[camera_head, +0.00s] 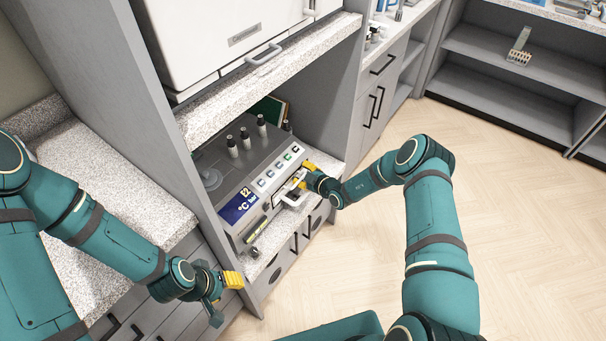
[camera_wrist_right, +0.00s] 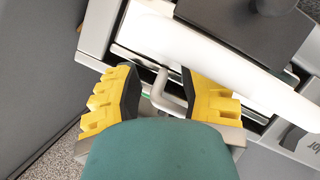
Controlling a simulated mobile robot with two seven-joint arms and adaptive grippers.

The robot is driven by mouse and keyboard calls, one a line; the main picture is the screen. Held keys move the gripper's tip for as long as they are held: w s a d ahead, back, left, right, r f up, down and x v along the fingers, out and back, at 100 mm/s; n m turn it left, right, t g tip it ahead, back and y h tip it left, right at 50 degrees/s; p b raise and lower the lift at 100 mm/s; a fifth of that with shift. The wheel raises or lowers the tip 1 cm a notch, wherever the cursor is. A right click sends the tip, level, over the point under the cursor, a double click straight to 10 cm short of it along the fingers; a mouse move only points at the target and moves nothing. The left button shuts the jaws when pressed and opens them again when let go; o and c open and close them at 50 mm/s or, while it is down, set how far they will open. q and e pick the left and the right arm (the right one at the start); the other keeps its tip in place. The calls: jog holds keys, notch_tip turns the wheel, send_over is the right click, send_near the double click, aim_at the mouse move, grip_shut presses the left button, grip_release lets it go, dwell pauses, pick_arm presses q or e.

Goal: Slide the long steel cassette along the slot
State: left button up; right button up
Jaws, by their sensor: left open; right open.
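The bench autoclave (camera_head: 250,180) stands on the lower shelf, with a blue display and a row of buttons on its front. A grey loop handle (camera_wrist_right: 165,95) is at the opening. My right gripper (camera_wrist_right: 162,85) is open, with one yellow finger on each side of the handle; contact cannot be told. In the head view, my right gripper (camera_head: 304,182) is at the autoclave's front right. My left gripper (camera_head: 224,292) is open and empty, left of the autoclave.
Dark-capped bottles (camera_head: 246,137) stand on top of the autoclave. A white cabinet unit (camera_head: 230,40) with a handle is above it. A grey side panel (camera_head: 185,130) divides the bay from the speckled counter (camera_head: 120,190). The floor (camera_head: 500,190) at right is clear.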

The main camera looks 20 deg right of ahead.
grip_shut()
jog(key=s+d+p, duration=0.1)
jog(key=s+d, duration=0.8)
jog(key=s, duration=0.3)
jog(key=s+d+p, duration=0.1)
jog(key=s+d, duration=0.9)
jog(key=s, duration=0.2)
jog(key=shift+p, duration=0.35)
dwell(2.2)
jog(key=shift+o, duration=1)
grip_release()
jog(key=shift+s, duration=0.1)
jog(key=shift+a, duration=0.1)
